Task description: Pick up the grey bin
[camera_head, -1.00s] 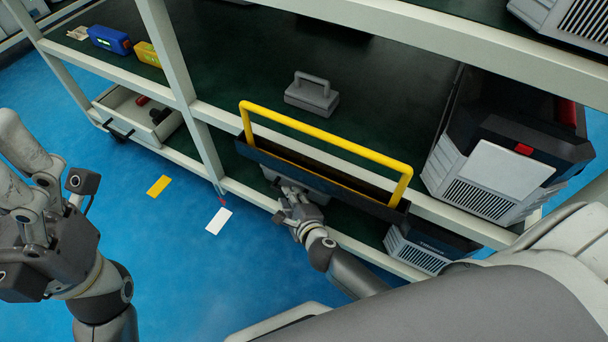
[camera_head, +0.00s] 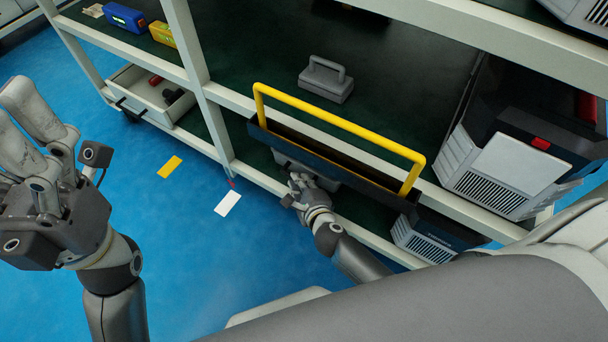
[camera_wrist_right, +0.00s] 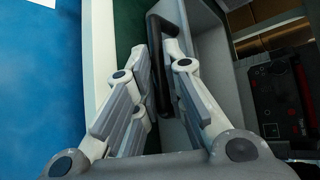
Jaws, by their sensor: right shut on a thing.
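The grey bin (camera_head: 318,174) shows partly in the head view, low at the rack, beneath a dark tray with a yellow handle. In the right wrist view its grey wall (camera_wrist_right: 208,48) and dark handle (camera_wrist_right: 154,75) are close up. My right gripper (camera_head: 299,184) is at the bin's near side. In the wrist view, the fingers of my right gripper (camera_wrist_right: 160,65) are on the dark handle, shut on it. My left gripper (camera_head: 40,150) is raised at the left, away from the bin; its finger opening is unclear.
The dark tray's yellow handle (camera_head: 340,122) rises before the upper shelf edge. A grey handled block (camera_head: 326,84) sits on that shelf. A grey-black case (camera_head: 508,160) stands right, another unit (camera_head: 428,236) below it.

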